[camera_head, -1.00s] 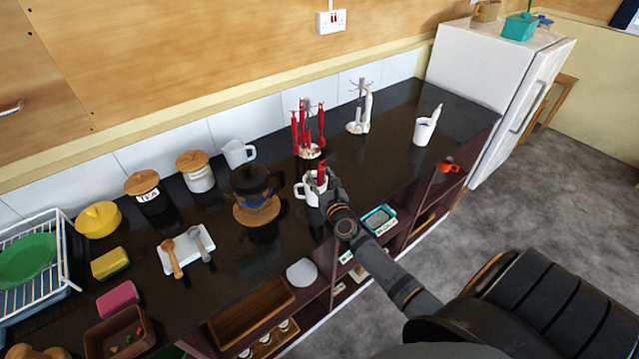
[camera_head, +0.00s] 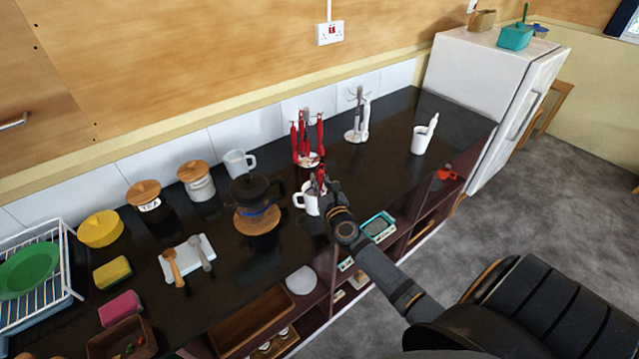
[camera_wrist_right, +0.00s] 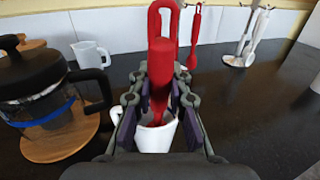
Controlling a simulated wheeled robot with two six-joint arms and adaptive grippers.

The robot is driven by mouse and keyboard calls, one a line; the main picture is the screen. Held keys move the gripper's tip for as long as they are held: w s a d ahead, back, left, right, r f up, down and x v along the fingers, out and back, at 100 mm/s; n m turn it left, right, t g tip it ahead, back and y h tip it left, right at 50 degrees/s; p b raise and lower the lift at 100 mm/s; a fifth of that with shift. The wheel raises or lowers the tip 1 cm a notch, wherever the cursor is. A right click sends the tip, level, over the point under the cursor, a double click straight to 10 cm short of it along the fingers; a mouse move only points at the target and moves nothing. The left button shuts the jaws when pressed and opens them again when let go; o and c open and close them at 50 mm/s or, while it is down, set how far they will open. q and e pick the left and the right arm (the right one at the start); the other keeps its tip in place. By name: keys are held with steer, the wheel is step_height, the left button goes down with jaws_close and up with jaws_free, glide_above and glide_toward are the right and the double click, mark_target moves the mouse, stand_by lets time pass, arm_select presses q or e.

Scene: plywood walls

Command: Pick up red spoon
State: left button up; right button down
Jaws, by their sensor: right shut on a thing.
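The red spoon (camera_wrist_right: 161,75) stands upright in the right wrist view, its looped handle at the top and its lower end inside a white mug (camera_wrist_right: 156,138). My right gripper (camera_wrist_right: 160,105) is shut on the spoon's handle just above the mug. In the head view the right gripper (camera_head: 325,192) is at the white mug (camera_head: 305,202) on the counter, and hides most of the spoon. The spoon's lower end is hidden in the mug. My left gripper is not in view.
A coffee press (camera_head: 255,190) on a wooden mat stands left of the mug. A rack of red utensils (camera_head: 307,140) stands behind it, and a rack of white utensils (camera_head: 358,118) farther right. Another white mug (camera_head: 421,138) is at the right. The counter (camera_head: 385,165) between is clear.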

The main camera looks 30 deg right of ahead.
step_height(320, 180, up, 11)
steer(key=p, duration=0.6)
steer(key=shift+f, duration=0.2)
step_height(320, 180, up, 15)
steer(key=shift+b, duration=0.4)
steer(key=shift+f, duration=0.1)
